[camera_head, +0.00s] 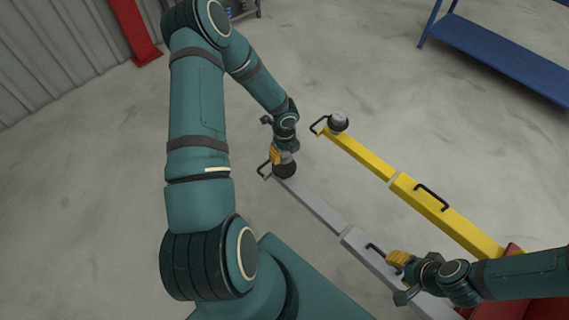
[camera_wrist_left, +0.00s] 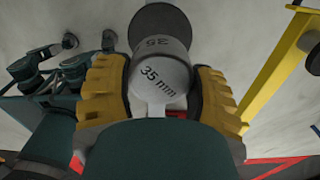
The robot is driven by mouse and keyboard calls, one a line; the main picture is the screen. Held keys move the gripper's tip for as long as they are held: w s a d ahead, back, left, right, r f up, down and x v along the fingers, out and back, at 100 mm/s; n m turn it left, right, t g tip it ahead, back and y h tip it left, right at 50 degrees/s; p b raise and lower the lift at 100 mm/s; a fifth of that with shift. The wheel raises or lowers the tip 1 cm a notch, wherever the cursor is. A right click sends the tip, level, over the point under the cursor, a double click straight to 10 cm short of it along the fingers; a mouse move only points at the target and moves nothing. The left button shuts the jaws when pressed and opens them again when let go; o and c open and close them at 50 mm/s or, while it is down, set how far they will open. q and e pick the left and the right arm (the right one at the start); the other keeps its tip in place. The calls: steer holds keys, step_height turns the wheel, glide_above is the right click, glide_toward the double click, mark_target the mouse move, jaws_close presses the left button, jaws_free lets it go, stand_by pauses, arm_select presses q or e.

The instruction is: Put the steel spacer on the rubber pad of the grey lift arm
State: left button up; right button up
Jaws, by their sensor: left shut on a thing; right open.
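The steel spacer (camera_wrist_left: 158,75), a grey cylinder marked 35 mm, is between the yellow fingers of my left gripper (camera_head: 280,154), which is shut on it. The black round rubber pad (camera_head: 285,170) is at the far end of the grey lift arm (camera_head: 318,207). In the left wrist view the pad (camera_wrist_left: 160,18) shows just beyond the spacer, partly covered by it. I cannot tell whether the spacer touches the pad. In the head view the gripper hides the spacer. My right gripper (camera_head: 398,276) is open and empty by the grey arm's near section.
A yellow lift arm (camera_head: 360,154) runs alongside to the right, with a grey piece (camera_head: 338,121) on its end pad. Black handles stand on both arms. A blue bench (camera_head: 500,52) is at the back right and a red post (camera_head: 137,32) at the back left. Concrete floor is open between.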

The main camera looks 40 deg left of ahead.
mark_target(285, 166)
arm_select(q)
steer(key=shift+f+b, duration=0.6)
steer(key=shift+f, duration=2.1)
steer(key=shift+f, duration=0.1)
steer(key=o, duration=1.3)
